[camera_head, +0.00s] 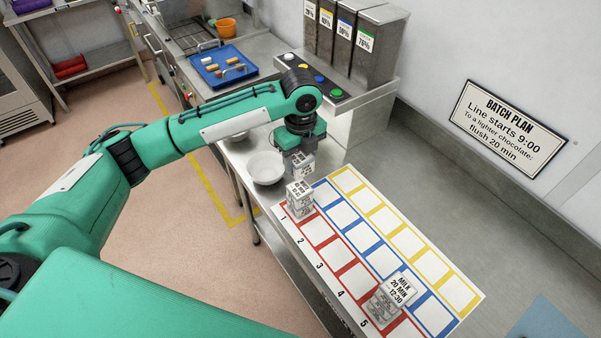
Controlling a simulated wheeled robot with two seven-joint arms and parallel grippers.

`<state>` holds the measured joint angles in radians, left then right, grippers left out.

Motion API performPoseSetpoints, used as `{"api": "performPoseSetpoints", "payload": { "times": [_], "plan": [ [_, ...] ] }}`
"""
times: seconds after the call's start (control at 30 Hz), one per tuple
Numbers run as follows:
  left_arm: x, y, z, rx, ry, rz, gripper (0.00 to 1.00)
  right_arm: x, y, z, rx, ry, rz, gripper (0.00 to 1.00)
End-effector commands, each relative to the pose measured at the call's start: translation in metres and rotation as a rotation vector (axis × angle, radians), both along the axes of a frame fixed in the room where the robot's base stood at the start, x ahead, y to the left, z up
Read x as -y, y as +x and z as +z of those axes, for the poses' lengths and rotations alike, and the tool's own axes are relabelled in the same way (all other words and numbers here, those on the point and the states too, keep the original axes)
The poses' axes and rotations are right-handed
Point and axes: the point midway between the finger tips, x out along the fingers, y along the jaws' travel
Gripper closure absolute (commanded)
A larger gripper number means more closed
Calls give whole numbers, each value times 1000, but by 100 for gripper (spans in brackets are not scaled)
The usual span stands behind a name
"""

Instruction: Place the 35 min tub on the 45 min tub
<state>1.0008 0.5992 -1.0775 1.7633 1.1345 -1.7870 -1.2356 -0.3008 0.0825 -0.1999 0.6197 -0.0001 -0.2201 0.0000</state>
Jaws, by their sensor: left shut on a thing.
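My left gripper (300,152) is shut on a small tub (303,164) with a printed label, too small to read. It holds this tub above and a little behind a stack of labelled tubs (300,197) on the red square numbered 1, apart from it. That stack's labels are also too small to read, so I cannot tell which is the 35 min or the 45 min tub. Another stack (385,307) stands near square 5, its top label reading "MILK 20 MIN 12:30". My right gripper is not in view.
The mat (476,294) has red, blue and yellow squares, mostly empty. A white bowl (266,168) stands just left of the held tub. A button panel (312,82) and dispensers (345,45) stand behind. A blue tray (222,65) lies further back.

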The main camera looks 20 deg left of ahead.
Motion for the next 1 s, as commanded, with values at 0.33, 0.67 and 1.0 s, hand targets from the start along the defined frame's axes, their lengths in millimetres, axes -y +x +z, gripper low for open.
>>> {"api": "performPoseSetpoints", "payload": {
  "times": [0.33,0.67,1.0],
  "plan": [
    [0,0,-41,-2,1,0,73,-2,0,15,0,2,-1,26],
    [1,0,-76,2,0,0,73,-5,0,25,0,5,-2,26],
    [0,0,-79,1,0,0,42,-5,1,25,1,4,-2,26]
  ]
}}
